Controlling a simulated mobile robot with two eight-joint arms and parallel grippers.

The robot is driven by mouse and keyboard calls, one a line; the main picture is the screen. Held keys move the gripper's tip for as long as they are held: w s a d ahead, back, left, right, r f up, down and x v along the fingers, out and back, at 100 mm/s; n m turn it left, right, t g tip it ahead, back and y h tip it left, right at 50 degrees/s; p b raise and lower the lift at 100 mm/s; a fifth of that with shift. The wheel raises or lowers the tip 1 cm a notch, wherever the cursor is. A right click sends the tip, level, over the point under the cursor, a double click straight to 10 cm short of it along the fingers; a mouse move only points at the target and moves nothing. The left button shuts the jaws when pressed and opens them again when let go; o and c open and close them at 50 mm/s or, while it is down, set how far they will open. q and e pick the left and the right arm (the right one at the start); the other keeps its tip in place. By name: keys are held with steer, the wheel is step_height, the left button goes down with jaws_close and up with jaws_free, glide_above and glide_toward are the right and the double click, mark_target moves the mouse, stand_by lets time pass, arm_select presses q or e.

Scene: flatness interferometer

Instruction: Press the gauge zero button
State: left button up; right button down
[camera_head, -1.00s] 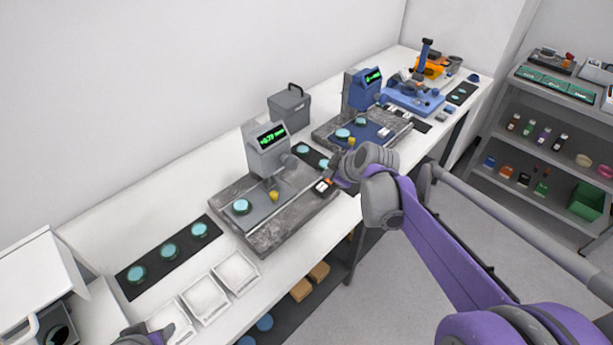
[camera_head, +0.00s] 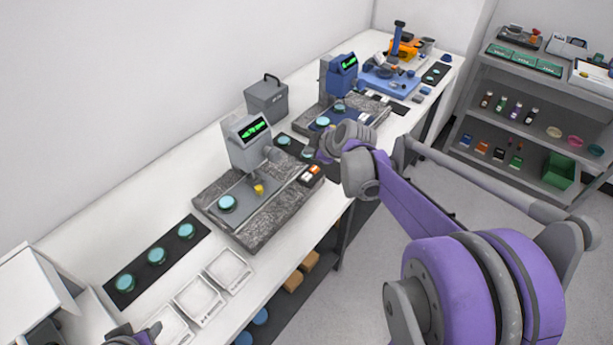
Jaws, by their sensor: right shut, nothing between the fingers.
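The near grey gauge (camera_head: 250,142) stands on a speckled stone base (camera_head: 270,222). Its green display (camera_head: 254,130) is lit, but the digits are too small to read surely. A small button box (camera_head: 311,175) with white and orange parts sits at the right end of this base. My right gripper (camera_head: 319,156) is shut and empty, just above and behind the button box in the picture, apparently clear of it. Its fingers are small and partly hidden by my wrist. Part of my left gripper (camera_head: 130,333) shows at the bottom left edge; its jaws cannot be made out.
A blue gauge (camera_head: 340,78) on a second stone base stands farther back. A dark mat (camera_head: 190,238) with teal discs and several white trays (camera_head: 229,270) lie to the left. A grey case (camera_head: 266,100) stands near the wall. A shelf unit (camera_head: 530,88) is at the right.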

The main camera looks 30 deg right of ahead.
mark_target(310, 178)
arm_select(q)
steer(key=shift+g, duration=0.3)
steer(key=s+f+b, duration=0.2)
steer(key=f, duration=0.1)
steer(key=s+f+b, duration=0.1)
steer(key=f, duration=0.1)
steer(key=shift+f, duration=0.1)
arm_select(e)
steer(key=f, duration=0.7)
steer(key=shift+s, duration=0.25)
arm_select(q)
steer(key=shift+f, duration=0.1)
arm_select(e)
steer(key=shift+f, duration=0.2)
arm_select(q)
steer(key=shift+w, duration=0.1)
arm_select(e)
steer(key=shift+w, duration=0.15)
steer(key=shift+f, duration=0.15)
arm_select(q)
steer(key=shift+f+b, duration=0.25)
steer(key=shift+b, duration=0.1)
arm_select(e)
steer(key=shift+f, duration=0.3)
